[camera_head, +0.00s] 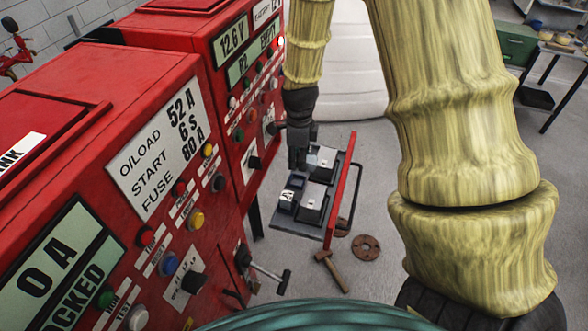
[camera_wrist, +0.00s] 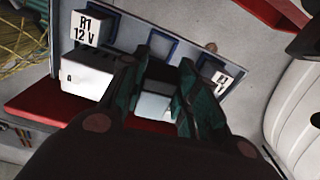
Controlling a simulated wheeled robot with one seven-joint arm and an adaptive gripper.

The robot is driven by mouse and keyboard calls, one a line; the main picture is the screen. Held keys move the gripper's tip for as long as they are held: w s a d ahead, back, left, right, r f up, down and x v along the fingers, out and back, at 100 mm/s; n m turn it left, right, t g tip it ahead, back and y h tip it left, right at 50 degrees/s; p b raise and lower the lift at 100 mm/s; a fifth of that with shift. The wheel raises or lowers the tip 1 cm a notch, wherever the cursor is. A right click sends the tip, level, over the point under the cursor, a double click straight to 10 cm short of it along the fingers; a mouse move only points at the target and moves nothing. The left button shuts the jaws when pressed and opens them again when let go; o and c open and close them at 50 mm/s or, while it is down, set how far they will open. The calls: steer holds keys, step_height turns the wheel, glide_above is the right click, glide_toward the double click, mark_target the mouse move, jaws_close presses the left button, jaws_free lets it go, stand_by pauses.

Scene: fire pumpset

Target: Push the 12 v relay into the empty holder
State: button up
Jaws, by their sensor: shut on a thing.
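My gripper (camera_wrist: 160,100) has its two dark green fingers closed around a pale block (camera_wrist: 153,105), seemingly a relay; no voltage marking shows on it. In the head view my gripper (camera_head: 299,150) points down at the far end of the relay panel (camera_head: 328,238), beside a white-topped relay (camera_head: 326,156). In the wrist view a label reading "R1 12 V" (camera_wrist: 82,28) stands next to another white relay (camera_wrist: 85,78). A blue-framed holder (camera_wrist: 160,47) lies just beyond the fingertips. Whether the held block touches a holder is hidden by the fingers.
Red cabinets (camera_head: 110,100) rise at the left; one display (camera_head: 240,68) reads "R2 EMPTY". A white rounded object (camera_head: 345,75) stands behind.

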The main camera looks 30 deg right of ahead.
mark_target(298, 158)
step_height(298, 158, down, 2)
steer(key=shift+w+d+f+b, duration=0.1)
steer(key=shift+w+f+b, duration=0.1)
steer(key=shift+b, duration=0.55)
steer(key=shift+s+r, duration=0.1)
steer(key=shift+s, duration=0.3)
step_height(298, 158, down, 4)
steer(key=b, duration=0.3)
steer(key=shift+w+f, duration=0.2)
steer(key=shift+f, duration=0.05)
steer(key=shift+s, duration=0.1)
steer(key=o, duration=1.1)
steer(key=shift+f, duration=0.1)
steer(key=shift+o, duration=0.2)
steer(key=shift+f+b, duration=0.15)
steer(key=shift+b, duration=0.4)
steer(key=shift+s+a+r+b, duration=0.15)
steer(key=shift+r+b, duration=0.2)
steer(key=shift+r, duration=1.5)
steer(key=shift+w+a+r+b, duration=0.1)
steer(key=shift+r+b, duration=0.25)
steer(key=shift+r, duration=1.45)
steer(key=shift+s+a+r+b, duration=0.15)
steer(key=shift+r+b, duration=0.2)
steer(key=shift+r, duration=1.5)
